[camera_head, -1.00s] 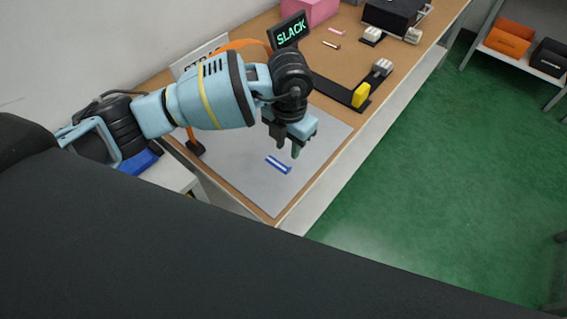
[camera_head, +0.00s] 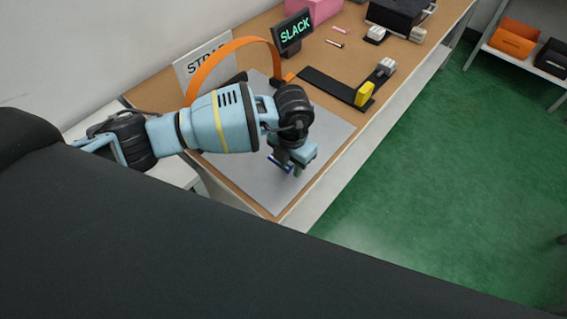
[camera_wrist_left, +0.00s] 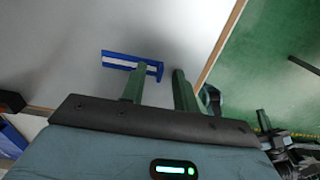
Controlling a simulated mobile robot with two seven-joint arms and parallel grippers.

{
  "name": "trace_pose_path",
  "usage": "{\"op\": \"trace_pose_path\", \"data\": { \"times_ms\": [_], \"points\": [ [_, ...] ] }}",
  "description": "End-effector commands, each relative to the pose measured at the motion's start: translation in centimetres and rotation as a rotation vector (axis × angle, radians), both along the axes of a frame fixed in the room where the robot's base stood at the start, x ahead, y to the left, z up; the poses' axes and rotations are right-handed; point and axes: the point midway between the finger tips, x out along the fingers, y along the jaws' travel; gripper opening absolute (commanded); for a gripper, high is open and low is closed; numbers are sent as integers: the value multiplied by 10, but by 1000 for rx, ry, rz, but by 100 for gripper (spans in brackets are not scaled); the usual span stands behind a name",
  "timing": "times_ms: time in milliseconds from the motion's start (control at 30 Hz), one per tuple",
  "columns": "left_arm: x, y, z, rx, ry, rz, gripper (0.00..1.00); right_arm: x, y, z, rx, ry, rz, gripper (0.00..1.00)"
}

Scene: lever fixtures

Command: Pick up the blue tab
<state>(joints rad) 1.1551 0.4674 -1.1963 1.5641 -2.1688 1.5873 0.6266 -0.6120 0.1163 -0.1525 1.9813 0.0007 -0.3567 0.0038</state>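The blue tab (camera_head: 276,160) with a white stripe lies on the grey mat (camera_head: 240,180), partly hidden by my left gripper (camera_head: 290,169) in the head view. In the left wrist view the tab (camera_wrist_left: 120,61) lies just past the fingertips of the left gripper (camera_wrist_left: 160,72). The fingers are apart and nothing is held. The tab's raised right end (camera_wrist_left: 156,69) shows between the fingertip lines, and its longer part reaches out to the left. I cannot tell whether a finger touches it. My right gripper is not in view.
An orange strap (camera_head: 235,44) arches behind my left arm, beside a STRAP sign (camera_head: 203,57). A SLACK display (camera_head: 292,32) and a black lever fixture with a yellow block (camera_head: 364,94) stand farther back. The mat's front is clear.

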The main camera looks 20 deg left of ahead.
Motion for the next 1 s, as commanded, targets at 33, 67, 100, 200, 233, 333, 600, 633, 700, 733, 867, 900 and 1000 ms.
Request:
{"op": "trace_pose_path", "data": {
  "times_ms": [33, 67, 100, 200, 233, 333, 600, 633, 700, 733, 867, 900, 1000],
  "points": [
    [0, 0, 1, -1, -2, 0, 30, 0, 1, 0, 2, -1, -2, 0],
    [0, 0, 1, -1, -2, 0, 30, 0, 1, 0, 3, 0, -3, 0],
    [0, 0, 1, -1, -2, 0, 30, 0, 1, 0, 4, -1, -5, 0],
    [1, 0, 1, -1, -2, 0, 18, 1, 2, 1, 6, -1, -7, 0],
    [1, 0, 1, -1, -2, 0, 14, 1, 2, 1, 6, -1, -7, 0],
    [1, 0, 1, -1, -2, 0, 1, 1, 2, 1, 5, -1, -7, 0],
    [1, 0, 1, -1, -2, 1, 0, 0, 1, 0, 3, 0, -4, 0],
    [1, 0, 1, -1, -2, 1, 0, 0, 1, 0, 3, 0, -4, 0],
    [1, 0, 1, -1, -2, 1, 0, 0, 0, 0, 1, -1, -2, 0],
    [1, 0, 1, -1, -2, 1, 0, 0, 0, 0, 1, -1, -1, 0],
    [1, 0, 4, -1, -2, 1, 0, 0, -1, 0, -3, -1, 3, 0],
    [1, 0, 5, -1, -3, 1, 0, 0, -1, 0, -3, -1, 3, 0],
    [1, 0, 13, -1, -4, 1, 0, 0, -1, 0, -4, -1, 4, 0]
  ]
}}
